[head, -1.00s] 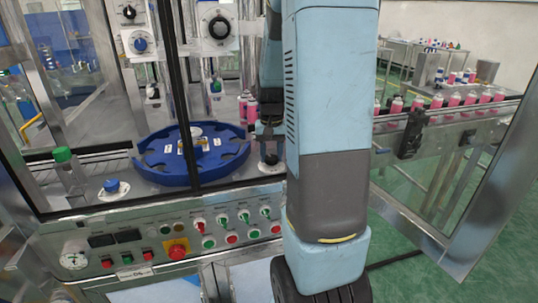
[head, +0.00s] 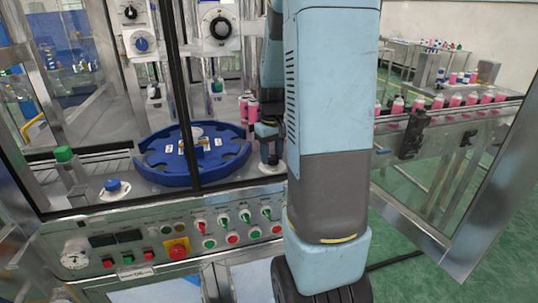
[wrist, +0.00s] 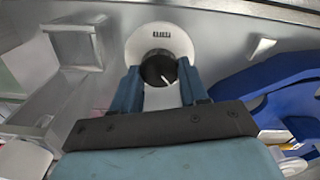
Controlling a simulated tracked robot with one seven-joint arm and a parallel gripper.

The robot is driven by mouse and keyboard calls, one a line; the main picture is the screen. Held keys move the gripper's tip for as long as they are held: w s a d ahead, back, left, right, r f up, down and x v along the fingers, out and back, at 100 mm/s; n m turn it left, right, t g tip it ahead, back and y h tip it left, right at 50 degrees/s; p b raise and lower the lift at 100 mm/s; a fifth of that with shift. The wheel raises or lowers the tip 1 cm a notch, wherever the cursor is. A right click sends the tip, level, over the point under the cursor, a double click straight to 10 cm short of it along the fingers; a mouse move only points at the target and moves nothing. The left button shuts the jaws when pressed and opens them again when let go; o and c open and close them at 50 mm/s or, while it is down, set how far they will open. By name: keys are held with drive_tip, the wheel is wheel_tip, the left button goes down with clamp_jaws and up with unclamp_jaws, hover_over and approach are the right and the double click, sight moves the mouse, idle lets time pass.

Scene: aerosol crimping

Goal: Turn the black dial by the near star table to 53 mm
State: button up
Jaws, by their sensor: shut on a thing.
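The black dial (wrist: 157,68) sits on a round white plate (wrist: 143,41) with a small number window above it; the digits are too small to read. A white line on the dial points to the lower right in the wrist view. My gripper (wrist: 158,76) is shut on the dial, one blue finger on each side. In the head view my gripper (head: 269,150) is low beside the right edge of the blue star table (head: 165,176), and the dial is mostly hidden there by the fingers and arm.
The blue star table also shows at the right of the wrist view (wrist: 245,82). Pink cans (head: 249,108) stand just behind my gripper. A black frame post (head: 182,90) and the control panel (head: 150,255) are in front. Other dials (head: 218,27) are higher up.

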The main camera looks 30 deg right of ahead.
sight(272, 157)
drive_tip(key=shift+w, duration=0.1)
drive_tip(key=o, duration=1.1)
drive_tip(key=shift+c, duration=0.2)
drive_tip(key=shift+r, duration=0.1)
wheel_tip(272, 157, up, 14)
drive_tip(key=shift+f, duration=0.25)
